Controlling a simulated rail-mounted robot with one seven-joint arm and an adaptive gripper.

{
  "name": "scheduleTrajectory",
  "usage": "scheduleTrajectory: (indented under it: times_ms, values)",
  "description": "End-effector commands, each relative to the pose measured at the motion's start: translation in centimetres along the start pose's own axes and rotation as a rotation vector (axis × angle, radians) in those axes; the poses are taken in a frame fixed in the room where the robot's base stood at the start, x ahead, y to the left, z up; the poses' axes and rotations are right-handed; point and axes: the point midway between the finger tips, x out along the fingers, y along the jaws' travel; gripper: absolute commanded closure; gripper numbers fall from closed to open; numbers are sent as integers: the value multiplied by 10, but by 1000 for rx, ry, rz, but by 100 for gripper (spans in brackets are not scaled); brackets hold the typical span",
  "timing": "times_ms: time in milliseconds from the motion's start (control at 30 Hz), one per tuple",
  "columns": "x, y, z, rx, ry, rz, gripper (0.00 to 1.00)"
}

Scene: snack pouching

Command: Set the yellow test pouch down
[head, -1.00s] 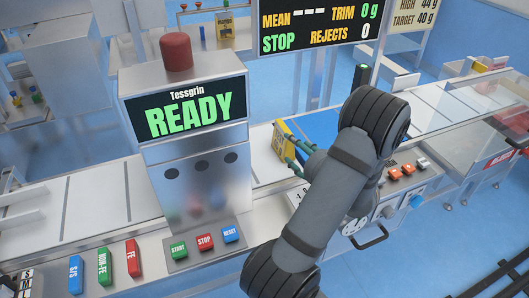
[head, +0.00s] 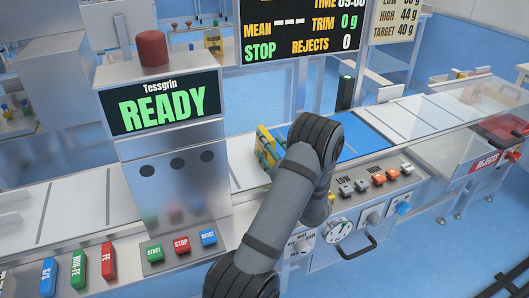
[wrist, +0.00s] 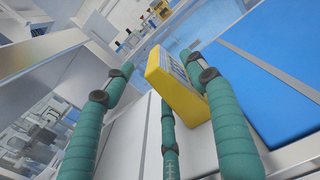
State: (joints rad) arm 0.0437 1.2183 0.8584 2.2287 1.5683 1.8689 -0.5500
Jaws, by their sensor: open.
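The yellow test pouch (head: 264,139) stands on edge on the pale conveyor belt, just right of the metal cabinet and left of the blue belt section. In the wrist view the pouch (wrist: 178,88) shows a yellow side and a printed face, slightly tilted in the picture. My gripper (wrist: 158,78) has green fingers spread apart, with the pouch between them, close to the right finger. I cannot tell whether that finger touches it. In the head view my gripper (head: 269,152) is partly hidden behind my arm, which also covers the pouch's lower part.
The READY cabinet (head: 170,150) with its red dome stands close left of the pouch. The blue belt section (head: 362,140) to the right is empty. A panel with knobs and buttons (head: 362,205) lies in front. A clear cover (head: 465,105) spans the belt further right.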

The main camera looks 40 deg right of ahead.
Motion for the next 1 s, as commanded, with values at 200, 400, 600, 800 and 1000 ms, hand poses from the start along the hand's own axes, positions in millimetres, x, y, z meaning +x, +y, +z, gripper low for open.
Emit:
scheduleTrajectory:
  times_ms: [200,400,600,800,1000]
  values:
    - [32,0,-1,-1,0,3,43]
    - [40,-1,-2,0,0,0,43]
    - [39,-1,-2,0,1,1,47]
    - [39,-1,-2,0,1,1,59]
    - [39,-1,-2,0,1,1,71]
